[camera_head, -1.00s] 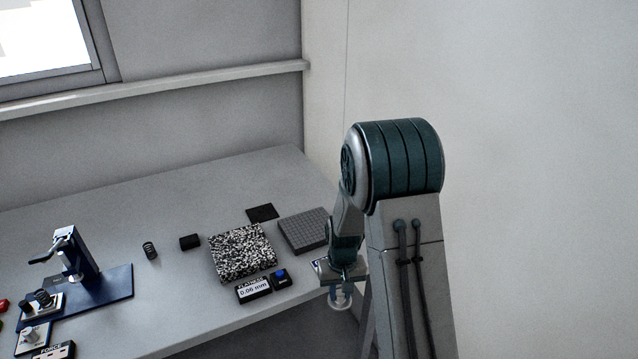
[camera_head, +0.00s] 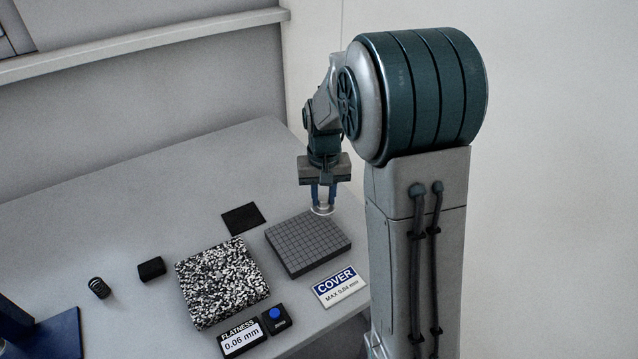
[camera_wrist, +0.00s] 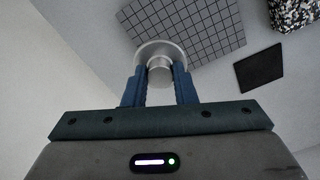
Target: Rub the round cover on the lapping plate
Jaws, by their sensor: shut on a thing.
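My gripper (camera_head: 322,200) points down and is shut on the round cover (camera_head: 322,211), a pale metal disc with a raised knob. In the wrist view, the blue fingers grip the knob, and the cover (camera_wrist: 145,52) overlaps an edge of the lapping plate (camera_wrist: 205,22). In the head view, the lapping plate (camera_head: 308,245) is a grey square block with a grid of grooves, and the cover is at its far right edge. I cannot tell whether the cover touches the plate.
A speckled plate (camera_head: 222,283) lies left of the lapping plate. A flatness display (camera_head: 242,338) reads 0.06 mm beside a blue button (camera_head: 275,314). A cover sign (camera_head: 340,286) says max 0.04 mm. A dark pad (camera_head: 243,218), a black block (camera_head: 151,268) and a spring (camera_head: 99,287) lie on the bench.

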